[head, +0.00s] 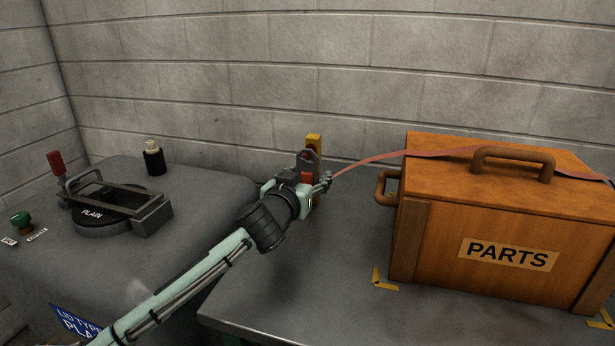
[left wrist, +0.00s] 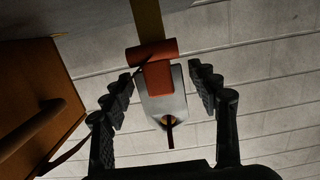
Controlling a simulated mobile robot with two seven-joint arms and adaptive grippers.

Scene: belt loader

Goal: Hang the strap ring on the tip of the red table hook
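My left gripper (head: 326,182) is at the yellow post (head: 313,142) left of the crate. In the left wrist view its fingers (left wrist: 168,90) are apart, with a gap on each side of a grey metal plate (left wrist: 178,98). The plate has a round end with a hole and a dark pin at it. A red block with a crossbar (left wrist: 155,54) lies over the plate's other end. The red strap (head: 375,158) runs from the crate's top to beside the gripper. I cannot make out its ring or how it meets the red part. My right gripper is out of view.
The wooden PARTS crate (head: 500,220) stands right on the grey table (head: 330,290), with yellow corner marks by it. Left, on a grey block, are a dark round lid marked PLAIN (head: 95,219) under a clamp frame, a bottle (head: 153,160) and a green knob (head: 21,219).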

